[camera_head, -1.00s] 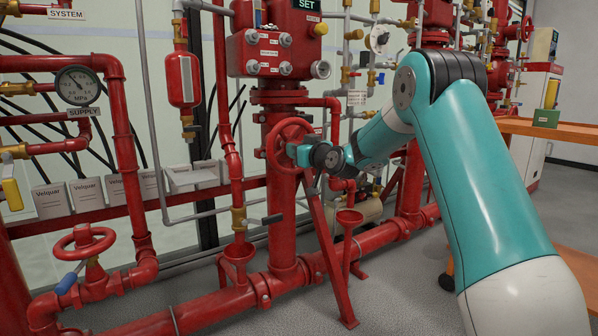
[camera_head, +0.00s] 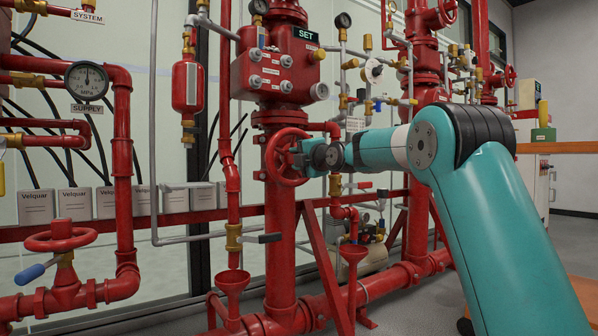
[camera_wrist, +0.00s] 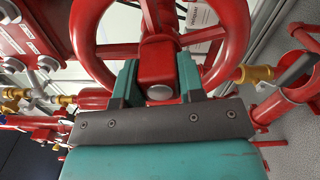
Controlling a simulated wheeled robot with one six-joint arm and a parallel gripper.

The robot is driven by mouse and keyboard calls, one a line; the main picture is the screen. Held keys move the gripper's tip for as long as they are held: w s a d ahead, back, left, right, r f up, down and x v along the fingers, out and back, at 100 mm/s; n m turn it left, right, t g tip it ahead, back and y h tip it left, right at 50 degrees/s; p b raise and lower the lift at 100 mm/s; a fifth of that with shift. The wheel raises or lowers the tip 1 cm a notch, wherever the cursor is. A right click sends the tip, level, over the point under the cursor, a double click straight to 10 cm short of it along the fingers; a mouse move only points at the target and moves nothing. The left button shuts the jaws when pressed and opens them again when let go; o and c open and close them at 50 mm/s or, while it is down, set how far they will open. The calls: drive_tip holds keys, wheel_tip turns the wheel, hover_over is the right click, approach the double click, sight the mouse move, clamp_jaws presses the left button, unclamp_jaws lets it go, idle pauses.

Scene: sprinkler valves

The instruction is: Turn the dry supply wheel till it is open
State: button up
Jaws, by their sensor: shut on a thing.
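A red handwheel (camera_head: 286,157) stands upright on the front of the thick red riser pipe, below the red valve body marked SET. It fills the top of the wrist view (camera_wrist: 100,38), with its red hub between my fingers. My gripper (camera_head: 303,158) is at the wheel's right side in the head view. In the wrist view its two teal fingers (camera_wrist: 159,85) straddle the hub and are shut on the wheel. The exact contact at the fingertips is partly hidden. No label naming this wheel is readable.
A second red handwheel (camera_head: 60,236) lies flat at lower left, with a blue lever (camera_head: 30,273) beside it. A gauge marked SUPPLY (camera_head: 87,82) is above it. Grey floor is open at lower right.

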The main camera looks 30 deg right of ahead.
drive_tip(key=o, duration=1)
drive_tip(key=shift+o, duration=0.2)
drive_tip(key=s+b, duration=0.2)
drive_tip(key=s, duration=0.1)
